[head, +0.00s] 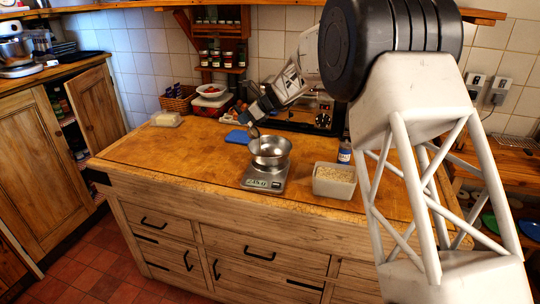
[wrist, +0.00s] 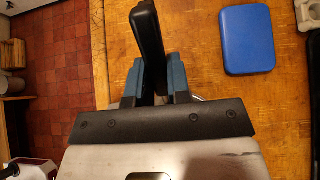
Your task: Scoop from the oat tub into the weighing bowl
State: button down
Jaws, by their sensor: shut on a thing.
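My gripper (head: 257,108) is above the wooden worktop, just behind and above the weighing bowl. In the wrist view my gripper (wrist: 156,72) has its blue fingers shut on a black handle (wrist: 148,32), seemingly the scoop's. A small metal end (head: 254,132), likely the scoop's, hangs below the fingers at the bowl's back left rim; its contents cannot be made out. The shiny metal weighing bowl (head: 270,153) stands upright on a grey scale (head: 264,178) with a lit display. The oat tub (head: 334,188), a pale rectangular box with oats (head: 335,173), stands right of the scale.
A blue flat block (head: 237,137) lies behind the bowl and shows in the wrist view (wrist: 247,40). A small jar (head: 344,154) stands behind the tub. A butter dish (head: 166,119) is far left. The worktop's left part is clear.

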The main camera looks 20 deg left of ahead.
jog(key=shift+d, duration=0.15)
jog(key=shift+d+r+y, duration=0.55)
jog(key=shift+d+y, duration=0.2)
jog(key=shift+y, duration=0.45)
jog(key=shift+d, duration=0.1)
jog(key=shift+d+r+y, duration=0.3)
jog(key=shift+d+y, duration=0.55)
jog(key=shift+y, duration=0.35)
jog(key=shift+d, duration=0.15)
jog(key=shift+d+r+y, duration=0.15)
jog(key=shift+d+y, duration=0.75)
jog(key=shift+y, duration=0.3)
jog(key=shift+d+y, duration=0.25)
jog(key=shift+y, duration=0.05)
jog(key=shift+a, duration=0.1)
dwell(0.7)
